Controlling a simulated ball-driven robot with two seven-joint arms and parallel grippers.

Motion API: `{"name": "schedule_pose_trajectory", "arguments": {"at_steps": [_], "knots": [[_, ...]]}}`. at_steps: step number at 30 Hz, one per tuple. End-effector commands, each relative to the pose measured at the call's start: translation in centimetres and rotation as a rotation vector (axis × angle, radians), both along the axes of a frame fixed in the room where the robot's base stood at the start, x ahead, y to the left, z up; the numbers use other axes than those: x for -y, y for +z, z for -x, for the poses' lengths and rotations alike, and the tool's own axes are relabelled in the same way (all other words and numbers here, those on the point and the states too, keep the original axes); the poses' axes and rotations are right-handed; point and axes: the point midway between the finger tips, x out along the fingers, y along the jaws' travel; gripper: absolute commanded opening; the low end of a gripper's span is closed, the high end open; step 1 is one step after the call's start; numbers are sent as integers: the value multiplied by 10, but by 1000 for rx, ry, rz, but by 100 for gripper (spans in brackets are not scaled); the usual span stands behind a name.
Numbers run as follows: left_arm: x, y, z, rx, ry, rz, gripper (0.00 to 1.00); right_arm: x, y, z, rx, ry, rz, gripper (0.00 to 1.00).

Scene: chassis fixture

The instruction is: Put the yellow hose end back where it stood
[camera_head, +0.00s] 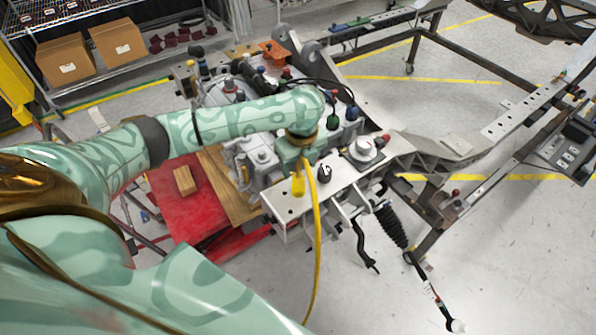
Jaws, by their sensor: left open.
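The yellow hose end (298,186) shows upright at the light metal plate (289,205) on the near side of the chassis. Its yellow hose (318,235) arches up beside it and hangs down past the plate toward the floor. My left gripper (301,160) is directly above the yellow hose end, pointing down. Its fingers are open but mostly hidden under the wrist, and I cannot tell whether they touch the hose end. My right gripper is not in view.
A black-topped fitting (324,173) and a round silver fitting (363,150) stand to the right on the chassis. Green (333,122) and blue (352,112) caps stand behind. A wooden block (185,181) lies on the red cart (200,215). Floor at lower right is mostly clear.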

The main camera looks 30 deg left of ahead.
Motion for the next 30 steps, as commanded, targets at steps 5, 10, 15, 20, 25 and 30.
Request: {"name": "schedule_pose_trajectory", "arguments": {"at_steps": [5,10,15,20,25,30], "knots": [[2,28,2,0,-1,-1,56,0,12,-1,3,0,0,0],[3,33,2,-1,0,0,56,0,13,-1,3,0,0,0],[3,32,2,-2,0,-1,56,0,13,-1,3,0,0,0],[3,32,2,-2,0,-1,56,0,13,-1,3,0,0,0],[3,32,2,-2,0,-1,56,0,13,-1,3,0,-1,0],[3,32,2,-2,0,-1,56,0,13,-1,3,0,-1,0]]}}
